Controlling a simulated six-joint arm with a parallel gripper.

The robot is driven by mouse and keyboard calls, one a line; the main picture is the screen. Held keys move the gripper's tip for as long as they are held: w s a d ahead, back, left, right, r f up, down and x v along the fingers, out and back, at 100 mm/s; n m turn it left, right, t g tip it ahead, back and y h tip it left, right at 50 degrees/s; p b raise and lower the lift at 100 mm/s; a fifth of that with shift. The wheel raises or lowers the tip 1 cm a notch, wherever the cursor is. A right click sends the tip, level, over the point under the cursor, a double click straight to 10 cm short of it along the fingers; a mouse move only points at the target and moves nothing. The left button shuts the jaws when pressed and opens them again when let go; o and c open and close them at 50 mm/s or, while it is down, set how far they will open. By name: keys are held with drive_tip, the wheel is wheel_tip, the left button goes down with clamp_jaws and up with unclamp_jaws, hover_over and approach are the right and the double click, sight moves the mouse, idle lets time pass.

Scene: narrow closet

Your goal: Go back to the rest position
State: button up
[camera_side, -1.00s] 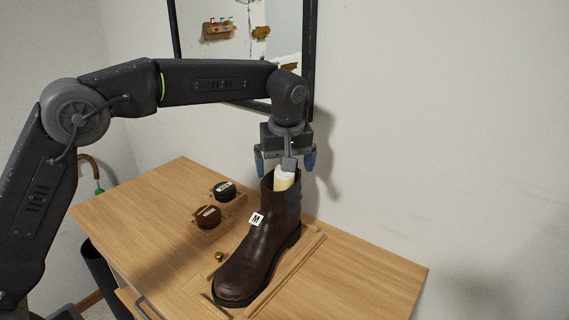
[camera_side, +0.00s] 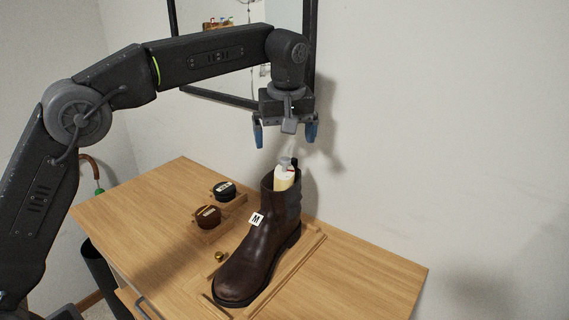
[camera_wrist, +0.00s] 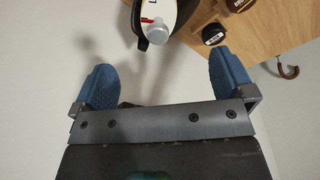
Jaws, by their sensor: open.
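My gripper (camera_side: 286,134) is open and empty, with blue fingertips. It hangs above the brown boot and clear of it in the side view. The boot (camera_side: 262,240) stands upright on a wooden board on the tabletop, with a white label marked M on its shaft. A pale bottle (camera_side: 284,178) with a narrow top sits in the boot's opening; its lower part is hidden. In the wrist view the bottle (camera_wrist: 160,14) shows at the top edge, beyond the open fingers (camera_wrist: 166,84).
Two round tins, one dark (camera_side: 224,190) and one brown (camera_side: 208,216), sit in wooden holders left of the boot. A small brass knob (camera_side: 220,256) is near the boot. A framed mirror (camera_side: 240,50) and wall stand behind. An umbrella handle (camera_side: 91,167) is at far left.

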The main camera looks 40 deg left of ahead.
drive_tip(key=s+a+r+m+t+h, duration=0.1)
drive_tip(key=s+a+r+m, duration=0.15)
drive_tip(key=s, duration=0.55)
drive_tip(key=s+a+r+m+t, duration=0.1)
drive_tip(key=s+a+r+m, duration=0.15)
drive_tip(key=s, duration=0.45)
drive_tip(key=s+a+f+m+t, duration=0.1)
drive_tip(key=s+f+m, duration=0.1)
drive_tip(key=s+f, duration=0.3)
drive_tip(key=s+a+f+m+t, duration=0.1)
drive_tip(key=s+f+m, duration=0.2)
drive_tip(key=s, duration=0.8)
wheel_tip(320, 180, down, 2)
drive_tip(key=shift+s+a+f+h, duration=0.2)
drive_tip(key=shift+s+h, duration=0.1)
drive_tip(key=shift+s, duration=0.1)
